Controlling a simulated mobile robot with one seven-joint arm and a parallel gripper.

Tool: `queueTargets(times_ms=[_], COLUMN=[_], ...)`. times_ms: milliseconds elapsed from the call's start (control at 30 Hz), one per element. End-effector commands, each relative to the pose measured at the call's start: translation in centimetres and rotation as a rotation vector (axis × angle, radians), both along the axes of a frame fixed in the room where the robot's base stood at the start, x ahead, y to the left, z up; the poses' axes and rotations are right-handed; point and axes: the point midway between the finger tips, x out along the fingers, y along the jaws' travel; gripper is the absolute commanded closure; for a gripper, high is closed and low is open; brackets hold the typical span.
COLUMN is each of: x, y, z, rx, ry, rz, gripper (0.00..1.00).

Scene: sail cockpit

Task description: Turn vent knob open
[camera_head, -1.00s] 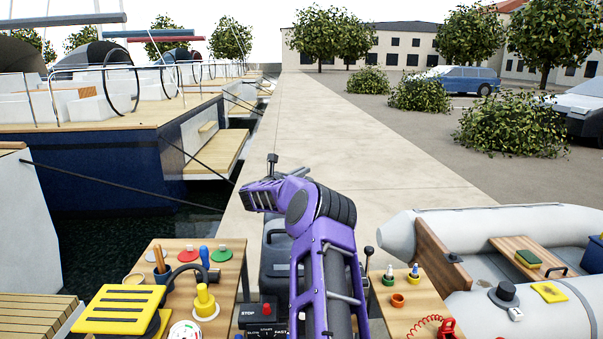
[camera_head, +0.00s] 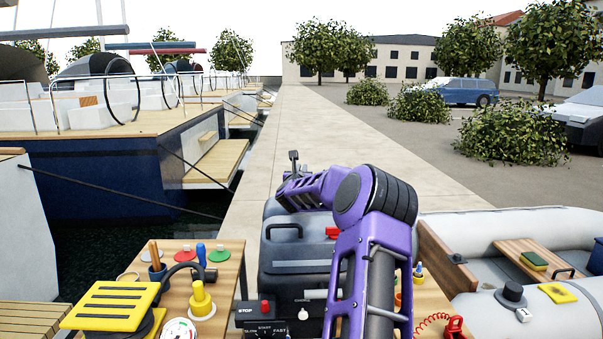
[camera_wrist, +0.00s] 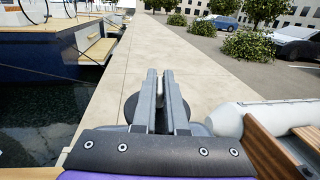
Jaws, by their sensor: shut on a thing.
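My gripper (camera_wrist: 160,78) points away from the wrist camera, its two grey fingers close together above a dark round cap (camera_wrist: 132,108). A small pale piece (camera_wrist: 159,88) shows between the fingers, and they are shut on it. It appears to be the vent knob, but its shape and turn angle are mostly hidden. The cap sits on a dark grey body. In the head view the dark grey housing with a carry handle (camera_head: 285,232) stands beside my purple arm. My gripper's fingertips are hard to make out there, at the housing's far side.
A wooden table at left holds a yellow slatted block (camera_head: 112,305) and a yellow knob (camera_head: 201,299). A control box (camera_head: 262,318) stands at the front. A grey inflatable boat (camera_head: 500,222) lies at right. The concrete quay (camera_head: 290,120) ahead is clear.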

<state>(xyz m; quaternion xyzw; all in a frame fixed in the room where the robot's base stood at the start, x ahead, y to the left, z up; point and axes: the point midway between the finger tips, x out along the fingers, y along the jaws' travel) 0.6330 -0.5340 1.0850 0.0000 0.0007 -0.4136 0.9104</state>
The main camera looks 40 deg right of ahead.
Motion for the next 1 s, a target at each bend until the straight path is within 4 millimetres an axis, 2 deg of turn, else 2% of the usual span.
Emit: queueTargets(times_ms=[333,867,900,1000], x=[-0.06,-0.01,-0.01,-0.01], y=[-0.07,-0.05,-0.05,-0.05], z=[-0.12,-0.06,-0.05,-0.04], rx=[0.003,0.001,0.001,0.001], ry=[0.0,-0.001,-0.001,-0.001], rz=[0.142,0.168,0.168,0.167], gripper=[1.0,1.0,0.87,0.69])
